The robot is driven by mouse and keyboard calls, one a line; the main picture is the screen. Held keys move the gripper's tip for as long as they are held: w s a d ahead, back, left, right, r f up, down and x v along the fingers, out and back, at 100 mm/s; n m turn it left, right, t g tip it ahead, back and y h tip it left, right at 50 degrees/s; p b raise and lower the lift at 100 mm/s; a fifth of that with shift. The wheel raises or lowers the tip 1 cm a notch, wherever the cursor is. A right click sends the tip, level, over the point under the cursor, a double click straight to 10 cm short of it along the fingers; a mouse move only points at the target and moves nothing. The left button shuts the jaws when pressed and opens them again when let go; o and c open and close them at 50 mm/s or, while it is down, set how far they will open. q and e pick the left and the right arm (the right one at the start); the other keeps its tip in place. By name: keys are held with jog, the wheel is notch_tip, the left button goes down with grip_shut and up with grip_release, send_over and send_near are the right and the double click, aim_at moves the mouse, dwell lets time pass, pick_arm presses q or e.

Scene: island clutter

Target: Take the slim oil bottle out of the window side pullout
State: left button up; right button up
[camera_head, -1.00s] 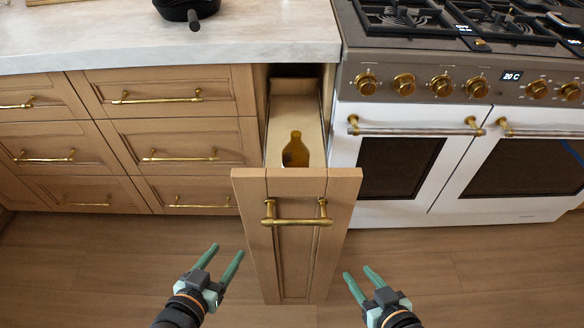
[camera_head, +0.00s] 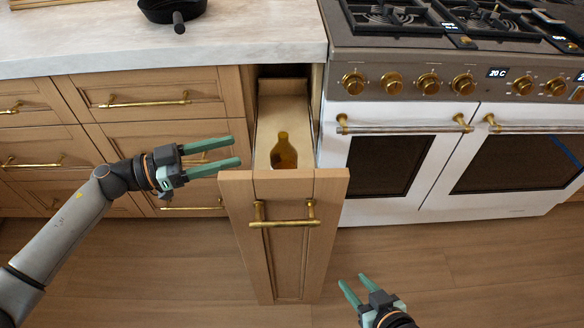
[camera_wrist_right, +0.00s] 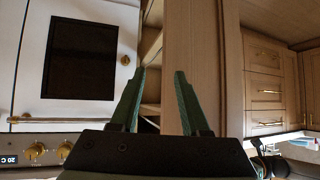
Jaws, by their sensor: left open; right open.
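The slim oil bottle (camera_head: 284,152) is amber and stands in the opened pullout (camera_head: 284,212), behind its wooden front; the front hides its base. The pullout front carries a brass bar handle (camera_head: 285,223). My left gripper (camera_head: 239,152) is open and empty, left of the bottle and pointing right toward it, apart from it. My right gripper (camera_head: 352,284) is open and empty, low and right of the pullout front. In the right wrist view its green fingers (camera_wrist_right: 158,98) are spread in front of the wooden panel (camera_wrist_right: 190,65); the bottle does not show there.
A white range (camera_head: 420,160) with brass knobs stands close on the pullout's right. Wooden drawers (camera_head: 150,95) with brass handles lie on its left, under a pale counter (camera_head: 230,40) bearing a black pan (camera_head: 172,12). The floor (camera_head: 450,265) in front is clear.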

aim_at(283, 143)
pick_arm(q)
jog(key=b+x, duration=0.2)
jog(key=x, duration=1)
jog(key=shift+f, duration=0.1)
pick_arm(e)
jog(key=w+r+n+t+y, duration=0.1)
jog(key=w+r+t, duration=0.4)
jog(key=r, duration=0.6)
jog(key=shift+w+a+r+t, duration=0.15)
jog(key=shift+w+r+t, duration=0.15)
jog(key=shift+w+t, duration=0.15)
pick_arm(q)
grip_shut()
